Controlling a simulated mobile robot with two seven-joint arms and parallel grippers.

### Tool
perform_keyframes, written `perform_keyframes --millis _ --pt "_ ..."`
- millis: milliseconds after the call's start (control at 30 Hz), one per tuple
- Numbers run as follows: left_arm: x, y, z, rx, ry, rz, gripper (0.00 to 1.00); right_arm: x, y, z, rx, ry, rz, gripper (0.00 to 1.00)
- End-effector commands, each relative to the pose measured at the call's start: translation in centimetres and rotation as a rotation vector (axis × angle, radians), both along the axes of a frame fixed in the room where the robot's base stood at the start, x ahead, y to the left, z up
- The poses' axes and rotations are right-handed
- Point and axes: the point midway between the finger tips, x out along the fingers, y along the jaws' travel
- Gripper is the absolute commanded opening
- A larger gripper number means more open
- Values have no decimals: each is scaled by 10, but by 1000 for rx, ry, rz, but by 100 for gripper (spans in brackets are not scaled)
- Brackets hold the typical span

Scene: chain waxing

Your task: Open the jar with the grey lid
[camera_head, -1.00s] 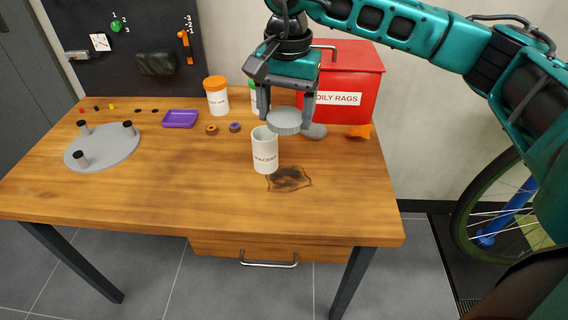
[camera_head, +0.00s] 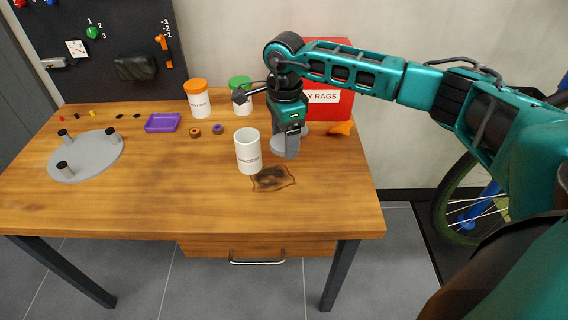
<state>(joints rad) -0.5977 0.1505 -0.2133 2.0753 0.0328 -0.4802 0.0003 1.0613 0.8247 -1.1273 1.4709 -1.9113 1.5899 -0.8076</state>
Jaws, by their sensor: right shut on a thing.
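The white jar (camera_head: 247,152) stands upright on the table with its mouth open and no lid on it. My right gripper (camera_head: 288,133) is to the right of the jar, apart from it, low near the table. It is shut on the grey lid (camera_head: 284,147), which shows just below the fingers and looks tilted. Whether the lid touches the table I cannot tell. My left gripper is not in view.
Jars with orange (camera_head: 199,99) and green (camera_head: 240,83) lids stand behind, beside a red rag box (camera_head: 336,104). A grey round plate (camera_head: 87,157) is at left. The table's front middle is clear.

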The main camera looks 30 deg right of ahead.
Motion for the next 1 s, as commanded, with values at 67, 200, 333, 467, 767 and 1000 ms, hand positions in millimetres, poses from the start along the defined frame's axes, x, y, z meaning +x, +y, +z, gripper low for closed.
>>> perform_keyframes --millis 67,200,333,467,767,1000 --pt "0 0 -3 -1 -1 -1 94 0 0 -19 0 2 -1 35" --pt "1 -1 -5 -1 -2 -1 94 0 0 -34 1 0 1 35" --pt "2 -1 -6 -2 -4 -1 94 0 0 -41 0 0 2 35" --pt "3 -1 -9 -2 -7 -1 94 -1 0 -59 1 3 1 35" --pt "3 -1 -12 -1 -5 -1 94 0 0 -79 0 -1 2 35" --pt "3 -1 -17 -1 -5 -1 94 0 0 -84 0 -1 1 35"
